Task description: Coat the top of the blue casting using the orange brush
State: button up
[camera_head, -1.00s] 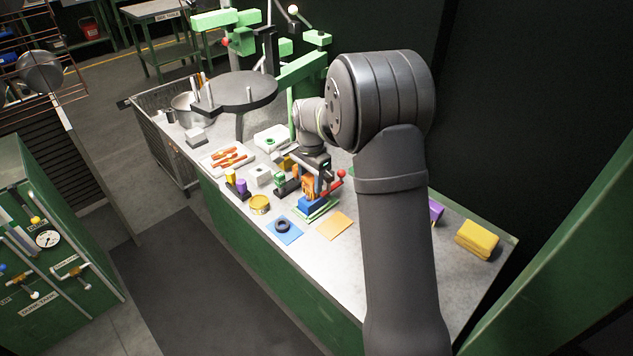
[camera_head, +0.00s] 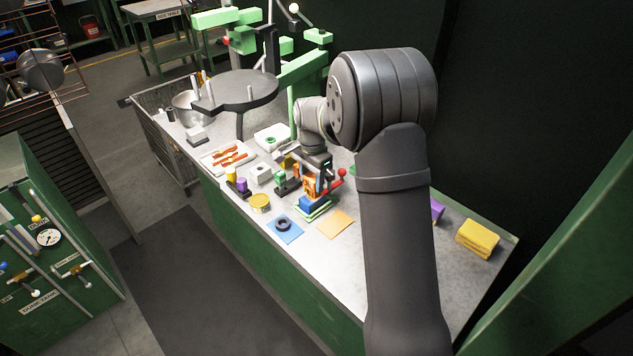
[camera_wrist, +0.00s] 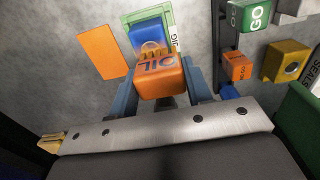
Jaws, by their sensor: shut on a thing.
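My gripper (camera_wrist: 161,88) is shut on the orange brush (camera_wrist: 160,78), a block marked OIL, between its two blue-grey fingers in the wrist view. The brush's paler end reaches over the near part of the blue casting (camera_wrist: 147,33). The casting sits in a green-rimmed holder (camera_wrist: 169,18) on the bench. In the head view the brush (camera_head: 313,186) is upright, just above or on the blue casting (camera_head: 311,203). I cannot tell whether they touch. My gripper (camera_head: 316,178) partly hides the brush there.
An orange flat sheet (camera_head: 335,223) and a blue sheet with a dark ring (camera_head: 284,229) lie in front of the holder. In the wrist view, a green GO block (camera_wrist: 248,15) and a yellow block (camera_wrist: 287,61) are at the right.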

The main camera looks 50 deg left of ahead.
jog(key=shift+a, duration=0.85)
jog(key=d, duration=0.5)
jog(key=shift+s+a, duration=0.4)
jog(key=shift+a, duration=0.3)
jog(key=shift+s+a, duration=0.4)
jog(key=shift+a, duration=0.3)
jog(key=shift+s+a, duration=0.4)
jog(key=shift+a, duration=0.3)
jog(key=shift+s+d, duration=0.1)
jog(key=shift+d, duration=1.95)
jog(key=shift+a, duration=2.3)
jog(key=shift+d, duration=2.2)
jog(key=shift+a, duration=2.1)
notch_tip(320, 180, up, 8)
send_over(313, 189)
jog(key=s+a, duration=0.1)
jog(key=a, duration=0.3)
jog(key=shift+d+r, duration=0.1)
jog(key=shift+d, duration=0.1)
